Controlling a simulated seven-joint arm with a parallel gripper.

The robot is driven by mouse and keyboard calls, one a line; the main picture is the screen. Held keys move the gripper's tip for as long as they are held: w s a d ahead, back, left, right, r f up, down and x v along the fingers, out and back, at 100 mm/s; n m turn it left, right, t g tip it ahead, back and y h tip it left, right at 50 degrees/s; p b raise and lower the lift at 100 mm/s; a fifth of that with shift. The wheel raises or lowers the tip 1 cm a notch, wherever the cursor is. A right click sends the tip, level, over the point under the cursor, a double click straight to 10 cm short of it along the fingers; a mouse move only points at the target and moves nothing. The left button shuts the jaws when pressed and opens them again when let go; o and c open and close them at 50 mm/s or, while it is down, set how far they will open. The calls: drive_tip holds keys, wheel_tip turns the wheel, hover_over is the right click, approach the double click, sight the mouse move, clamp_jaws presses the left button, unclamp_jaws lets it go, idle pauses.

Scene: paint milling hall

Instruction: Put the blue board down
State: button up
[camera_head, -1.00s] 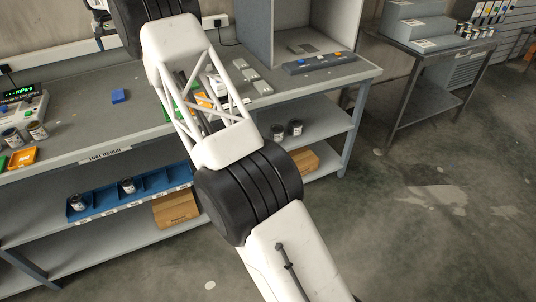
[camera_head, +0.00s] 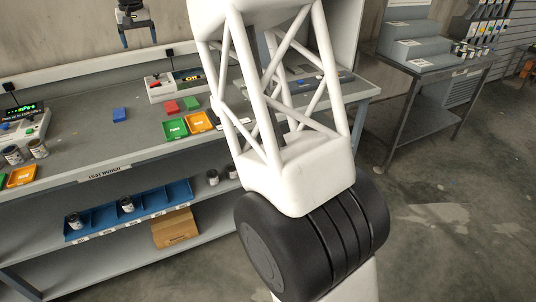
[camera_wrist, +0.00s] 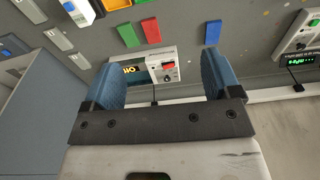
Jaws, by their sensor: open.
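The blue board (camera_head: 119,115) is a small flat block lying on the grey bench top, left of the red and green blocks. It also shows in the wrist view (camera_wrist: 212,33), beyond the right fingertip. My gripper (camera_head: 138,42) is in the air near the back wall, above the bench, with its fingers spread. In the wrist view my gripper (camera_wrist: 162,75) has nothing between its two blue-padded fingers. The blue board is apart from the gripper.
A red block (camera_head: 170,106) and a green block (camera_head: 190,103) lie before a device with a display (camera_head: 160,89). Green (camera_head: 174,129) and orange trays (camera_head: 198,122) sit nearer the front edge. A meter (camera_head: 27,127) and cans stand left. Bench around the blue board is clear.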

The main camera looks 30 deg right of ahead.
drive_tip(key=s+d+r, duration=0.1)
drive_tip(key=s+d, duration=0.2)
drive_tip(key=s, duration=0.8)
drive_tip(key=s+d+t, duration=0.1)
drive_tip(key=s+d, duration=0.3)
drive_tip(key=s, duration=0.7)
drive_tip(key=s+d+r, duration=0.1)
drive_tip(key=s+d, duration=0.2)
drive_tip(key=s, duration=0.8)
drive_tip(key=s+d+f, duration=0.1)
drive_tip(key=s+f, duration=0.3)
drive_tip(key=s, duration=0.6)
drive_tip(key=s+d+f, duration=0.2)
drive_tip(key=s+f, duration=0.3)
drive_tip(key=s, duration=0.5)
drive_tip(key=s+d+f, duration=0.1)
drive_tip(key=s+f, duration=0.4)
drive_tip(key=s, duration=0.4)
drive_tip(key=shift+s+d+f+t, duration=0.2)
drive_tip(key=shift+s+t, duration=0.1)
drive_tip(key=shift+s, duration=0.1)
drive_tip(key=shift+o, duration=0.5)
drive_tip(key=shift+w+r, duration=0.15)
